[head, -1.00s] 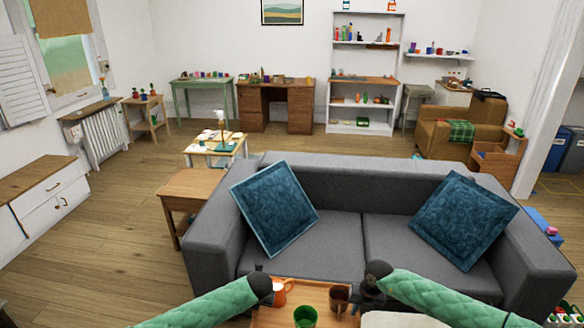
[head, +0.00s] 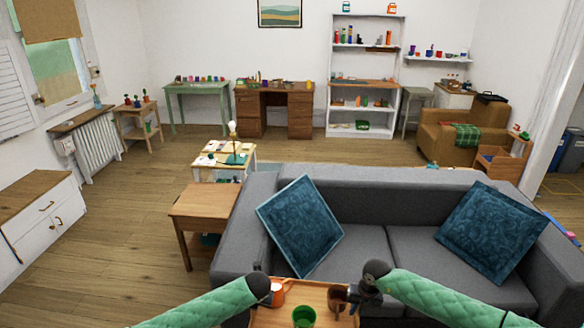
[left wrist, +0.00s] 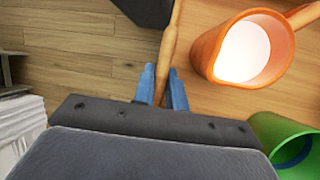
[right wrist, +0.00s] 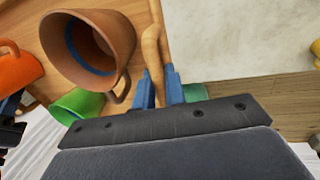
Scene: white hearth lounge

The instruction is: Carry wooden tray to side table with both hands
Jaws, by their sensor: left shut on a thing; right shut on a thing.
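The wooden tray (head: 312,289) is held level at the bottom of the head view, its near part cut off. It carries an orange mug with white contents (left wrist: 243,52), a brown mug (right wrist: 90,45) and a green cup (head: 303,316). My left gripper (left wrist: 165,85) is shut on the tray's left rim handle. My right gripper (right wrist: 158,88) is shut on the right handle, beside the brown mug. The wooden side table (head: 205,200) stands ahead to the left, against the sofa's left arm; the part of its top in view is clear.
A grey sofa (head: 350,192) with two blue cushions fills the right ahead, close to the tray. A white cabinet (head: 45,235) stands at the left. Wooden floor (head: 120,245) is free between them. A low table with a lamp (head: 225,160) stands beyond the side table.

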